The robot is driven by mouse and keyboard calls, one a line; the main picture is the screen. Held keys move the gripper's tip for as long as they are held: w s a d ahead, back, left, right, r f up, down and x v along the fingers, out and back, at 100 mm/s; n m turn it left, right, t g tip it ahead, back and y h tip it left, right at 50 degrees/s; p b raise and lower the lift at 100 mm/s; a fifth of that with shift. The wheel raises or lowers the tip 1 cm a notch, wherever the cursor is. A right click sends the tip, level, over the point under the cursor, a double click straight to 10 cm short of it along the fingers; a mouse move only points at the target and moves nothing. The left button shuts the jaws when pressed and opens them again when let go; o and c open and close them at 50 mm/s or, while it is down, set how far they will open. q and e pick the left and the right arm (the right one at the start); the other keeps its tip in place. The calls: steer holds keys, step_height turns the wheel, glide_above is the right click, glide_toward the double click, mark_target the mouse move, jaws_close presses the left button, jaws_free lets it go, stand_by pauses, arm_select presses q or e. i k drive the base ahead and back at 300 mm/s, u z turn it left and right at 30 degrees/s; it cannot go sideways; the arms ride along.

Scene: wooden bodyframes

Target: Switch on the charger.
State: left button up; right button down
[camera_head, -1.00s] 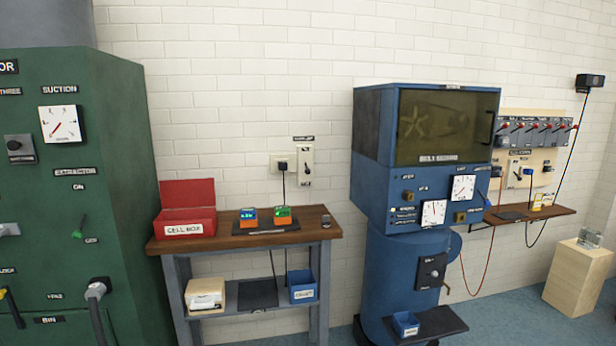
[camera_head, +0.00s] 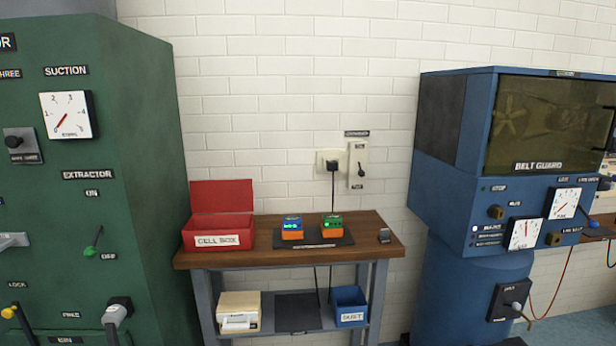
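The charger (camera_head: 318,244) is a dark flat pad on the wooden bench, with a label on its front edge. Two orange-based cells sit on it: a blue-topped one (camera_head: 292,229) with a lit display and a green-topped one (camera_head: 332,227) with a green display. On the wall above is a pale switch plate (camera_head: 356,178) with a black lever (camera_head: 361,169) and small labels above and below it. The lever looks tilted downward, but it is small. A black plug (camera_head: 333,165) sits in the socket beside it, its cord running down behind the bench. Neither gripper is in view.
An open red cell box (camera_head: 217,234) stands at the left of the bench (camera_head: 268,258). The lower shelf holds a cream box (camera_head: 239,310) and blue bin (camera_head: 349,306). A green extractor cabinet (camera_head: 140,130) and blue machine (camera_head: 440,150) flank the bench.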

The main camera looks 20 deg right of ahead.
mark_target(361, 175)
steer(key=z, duration=0.1)
steer(key=i, duration=1.45)
steer(key=z, duration=0.5)
